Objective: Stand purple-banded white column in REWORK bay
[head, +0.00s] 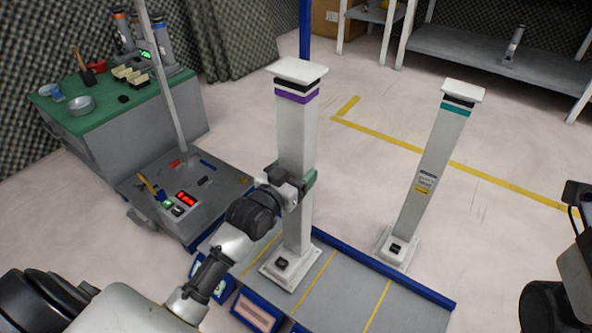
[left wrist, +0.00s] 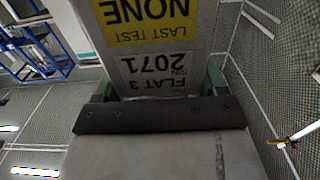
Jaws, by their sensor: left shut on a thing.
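The purple-banded white column (head: 297,170) is upright over the blue-edged bay platform (head: 345,290), its square base between yellow dividing lines. I cannot tell whether the base rests fully on the platform. My left gripper (head: 300,187) is shut around the column's shaft at mid height, with green pads on its sides. In the left wrist view the column's labelled face (left wrist: 155,60) fills the space between the pads, its label upside down. Bay signs show at the platform's front edge, one greenish (head: 221,290) and one pinkish (head: 256,312); their words are unreadable.
A teal-banded white column (head: 431,170) stands to the right, slightly tilted in the picture, near the platform's back edge. Open floor lies behind.

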